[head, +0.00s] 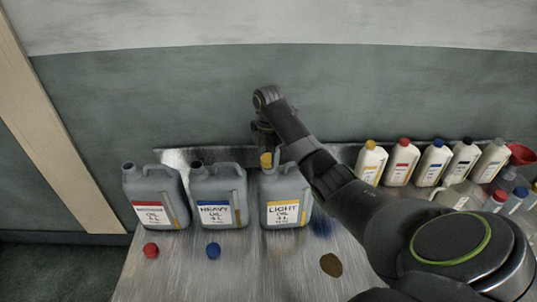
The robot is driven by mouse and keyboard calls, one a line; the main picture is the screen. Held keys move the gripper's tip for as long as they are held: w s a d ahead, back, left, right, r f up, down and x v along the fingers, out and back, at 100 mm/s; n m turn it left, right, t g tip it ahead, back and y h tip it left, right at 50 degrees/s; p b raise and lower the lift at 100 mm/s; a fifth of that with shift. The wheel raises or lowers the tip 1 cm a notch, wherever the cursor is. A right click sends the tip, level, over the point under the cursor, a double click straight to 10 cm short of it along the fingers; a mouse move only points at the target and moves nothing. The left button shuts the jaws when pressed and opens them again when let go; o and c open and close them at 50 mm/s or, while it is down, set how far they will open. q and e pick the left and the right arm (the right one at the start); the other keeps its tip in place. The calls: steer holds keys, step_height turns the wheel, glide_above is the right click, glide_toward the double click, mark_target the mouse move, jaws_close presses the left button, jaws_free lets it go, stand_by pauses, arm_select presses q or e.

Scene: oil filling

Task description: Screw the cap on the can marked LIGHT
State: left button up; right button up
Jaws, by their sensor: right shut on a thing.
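The can marked LIGHT (284,218) is a grey jug with a yellow-edged label. It stands upright on the metal bench. My right gripper (267,150) is above its neck, pointing down, and is shut on the yellow cap (266,161). The cap is at the mouth of the neck; I cannot tell whether it touches or sits on the thread. The fingers are small and partly hidden by my arm. My left gripper is not in view.
The HEAVY can (216,190) and a red-labelled can (152,190) stand uncapped to the left. A red cap (151,250) and a blue cap (213,251) lie in front. A brown patch (331,265) marks the bench (255,275). Several bottles and a red funnel (521,154) are at right.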

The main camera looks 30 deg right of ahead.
steer(key=shift+f, duration=0.6)
steer(key=shift+f, duration=0.55)
stand_by(0.6)
steer(key=o, duration=1)
